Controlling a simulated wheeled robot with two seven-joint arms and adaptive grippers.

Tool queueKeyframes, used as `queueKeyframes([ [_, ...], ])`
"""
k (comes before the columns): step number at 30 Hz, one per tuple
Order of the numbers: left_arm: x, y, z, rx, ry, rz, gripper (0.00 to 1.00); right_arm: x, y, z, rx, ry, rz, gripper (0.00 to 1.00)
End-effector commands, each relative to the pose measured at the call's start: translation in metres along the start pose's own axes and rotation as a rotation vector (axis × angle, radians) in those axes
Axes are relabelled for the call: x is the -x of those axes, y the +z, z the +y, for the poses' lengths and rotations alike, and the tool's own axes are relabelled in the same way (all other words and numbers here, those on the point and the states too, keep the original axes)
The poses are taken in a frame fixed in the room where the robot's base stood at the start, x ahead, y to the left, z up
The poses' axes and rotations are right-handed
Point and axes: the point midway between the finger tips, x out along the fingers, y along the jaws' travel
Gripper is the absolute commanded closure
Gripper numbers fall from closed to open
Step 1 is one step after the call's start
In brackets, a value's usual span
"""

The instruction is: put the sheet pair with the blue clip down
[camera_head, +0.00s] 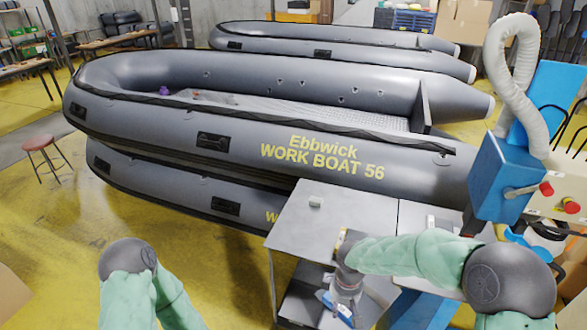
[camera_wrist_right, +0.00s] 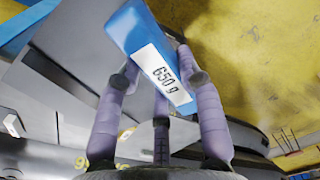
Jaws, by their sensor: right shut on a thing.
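My right gripper (camera_head: 343,298) points down in front of the grey workbench and is shut on a blue block-like thing with a white label (camera_head: 345,311). In the right wrist view, the blue thing (camera_wrist_right: 133,28) sits between the purple fingers, tilted, and its label reads "650 g". I cannot make out a sheet pair or a clip as such; the fingers and the label hide part of what is held. My left arm comes in at the lower left of the head view, but its gripper is out of view.
A blue machine with a white hose (camera_head: 497,180) stands at the right. A red stool (camera_head: 40,145) is far left.

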Motion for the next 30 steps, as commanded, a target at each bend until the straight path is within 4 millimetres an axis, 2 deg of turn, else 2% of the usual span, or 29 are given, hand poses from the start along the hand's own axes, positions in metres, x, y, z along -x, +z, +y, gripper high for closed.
queueKeyframes([
  [6,0.000,0.000,0.000,0.000,0.000,0.000,0.60,-0.006,0.015,0.021,-0.385,0.001,-0.001,1.00],
  [14,-0.001,0.000,0.000,0.000,0.000,0.000,0.60,-0.012,0.029,0.039,-0.750,0.004,-0.002,1.00],
  [15,-0.011,-0.001,-0.004,0.000,0.000,0.001,0.60,-0.024,0.028,0.038,-0.737,0.004,-0.002,1.00],
  [24,-0.059,-0.002,-0.021,0.000,0.000,0.000,0.60,-0.073,0.028,0.037,-0.732,0.004,-0.002,1.00],
  [30,-0.085,-0.003,-0.030,0.000,0.000,0.000,0.60,-0.101,0.028,0.037,-0.731,0.004,-0.002,1.00],
])
